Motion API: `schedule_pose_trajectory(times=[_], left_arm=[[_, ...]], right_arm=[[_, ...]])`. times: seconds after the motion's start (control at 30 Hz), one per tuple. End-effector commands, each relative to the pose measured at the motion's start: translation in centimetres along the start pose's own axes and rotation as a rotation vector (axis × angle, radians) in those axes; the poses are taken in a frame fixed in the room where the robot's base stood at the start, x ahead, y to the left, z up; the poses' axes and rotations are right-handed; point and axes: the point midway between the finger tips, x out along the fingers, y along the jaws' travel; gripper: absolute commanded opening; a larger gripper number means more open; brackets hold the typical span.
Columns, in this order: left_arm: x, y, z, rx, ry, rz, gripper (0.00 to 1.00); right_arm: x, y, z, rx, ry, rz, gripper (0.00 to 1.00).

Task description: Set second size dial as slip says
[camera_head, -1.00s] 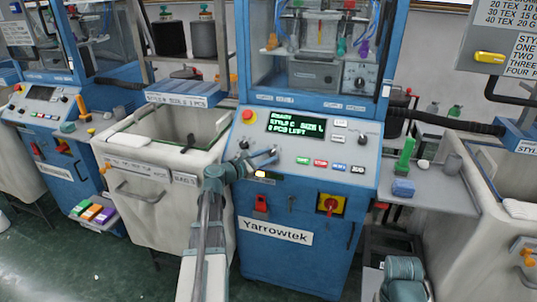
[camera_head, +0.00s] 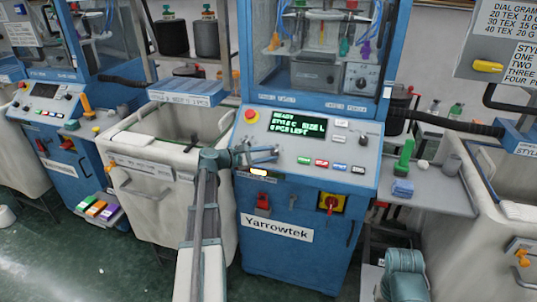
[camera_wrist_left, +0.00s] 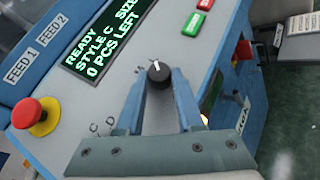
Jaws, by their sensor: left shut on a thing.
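The blue machine (camera_head: 290,250) marked Yarrowtek stands mid-view with a sloped grey panel (camera_head: 345,178). Its display (camera_head: 297,125) reads READY, STYLE C, SIZE L and a PCS LEFT line; the wrist view also shows this display (camera_wrist_left: 101,35), its size letter cut off. My left gripper (camera_head: 277,154) is at the panel below the display. In the left wrist view, its fingers (camera_wrist_left: 160,82) are shut on a black dial knob (camera_wrist_left: 158,73) with a white pointer mark. Letters C and D show beside the fingers; another dial there is hidden.
A red stop button (camera_head: 250,115) sits left of the display, and coloured buttons (camera_head: 321,163) sit to the right. A cream bin (camera_head: 130,200) stands left of the machine. A grey shelf (camera_head: 440,195) with a green item stands right. A wall board (camera_head: 508,40) shows listings.

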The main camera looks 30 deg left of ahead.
Motion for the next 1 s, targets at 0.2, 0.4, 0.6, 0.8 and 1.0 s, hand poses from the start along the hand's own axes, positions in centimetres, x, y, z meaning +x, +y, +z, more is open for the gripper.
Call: schedule_pose_trajectory(times=[0.2, 0.4, 0.6, 0.8, 1.0], left_arm=[[0.0, 0.0, 0.0, 0.002, 0.001, 0.001, 0.41], [0.0, 0.0, 0.0, 0.001, 0.001, 0.001, 0.66], [0.0, 0.0, 0.0, 0.001, 0.001, 0.001, 0.66], [-1.7, 0.0, 0.1, 0.000, 0.002, 0.002, 0.66], [-6.1, 0.1, 0.2, 0.000, 0.003, 0.004, 0.66]], right_arm=[[0.0, 0.0, 0.0, 0.000, 0.000, 0.000, 0.50], [0.0, 0.0, 0.0, 0.000, 0.000, 0.000, 0.50], [0.0, 0.0, 0.0, 0.000, 0.000, 0.000, 0.50], [-0.5, 0.1, 0.0, 0.000, 0.000, 0.000, 0.50], [-1.5, 0.1, 0.1, 0.000, 0.000, 0.000, 0.50]])
